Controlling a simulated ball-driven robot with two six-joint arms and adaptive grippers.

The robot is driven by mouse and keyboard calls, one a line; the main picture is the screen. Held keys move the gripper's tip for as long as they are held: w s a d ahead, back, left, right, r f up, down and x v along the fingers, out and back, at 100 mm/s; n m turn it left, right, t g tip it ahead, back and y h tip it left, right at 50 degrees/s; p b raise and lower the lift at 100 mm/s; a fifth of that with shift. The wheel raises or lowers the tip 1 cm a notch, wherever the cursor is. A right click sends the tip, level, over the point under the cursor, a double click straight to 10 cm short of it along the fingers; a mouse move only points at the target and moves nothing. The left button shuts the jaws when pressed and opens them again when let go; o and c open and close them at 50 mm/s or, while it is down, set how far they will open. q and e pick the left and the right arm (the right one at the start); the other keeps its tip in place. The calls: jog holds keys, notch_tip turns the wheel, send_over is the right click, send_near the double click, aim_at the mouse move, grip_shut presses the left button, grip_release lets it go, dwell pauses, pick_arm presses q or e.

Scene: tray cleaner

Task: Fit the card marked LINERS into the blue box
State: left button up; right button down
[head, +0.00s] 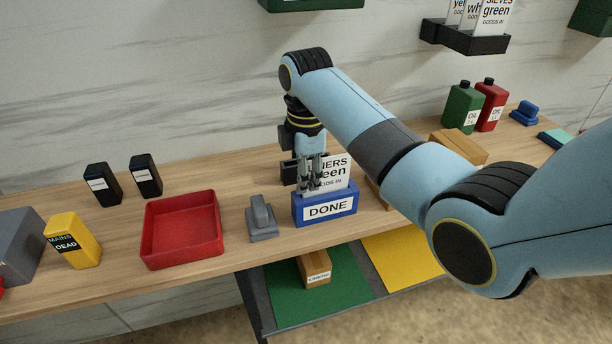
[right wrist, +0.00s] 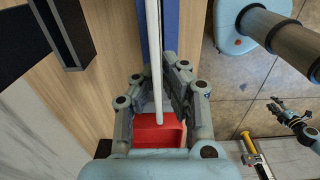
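A white card (head: 337,172) stands upright at the blue box (head: 325,209), which is labelled DONE. The card's visible text ends in "NERS", with "een" and "GOODS IN" below. Its lower edge is hidden behind the box's front wall, so I cannot tell how deep it sits. My right gripper (head: 312,172) points down and covers the card's left part. In the right wrist view, the card (right wrist: 154,45) is edge-on between the closed-in fingers (right wrist: 154,75), above the blue box (right wrist: 172,25). My left gripper (right wrist: 283,112) shows small over the floor, its opening unclear.
A grey block-like object (head: 262,218) and a red tray (head: 150,244) stand left of the box. Two black containers (head: 146,176) and a yellow one (head: 73,240) are farther left. Brown boxes (head: 459,146) stand right, partly behind my arm. Green and yellow mats lie below.

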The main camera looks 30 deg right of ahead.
jog(key=shift+f+b, duration=0.4)
jog(key=shift+f, duration=0.55)
jog(key=c, duration=1.4)
grip_release()
jog(key=shift+r, duration=0.1)
jog(key=shift+r, duration=0.3)
notch_tip(320, 180, up, 7)
jog(key=shift+f, duration=0.1)
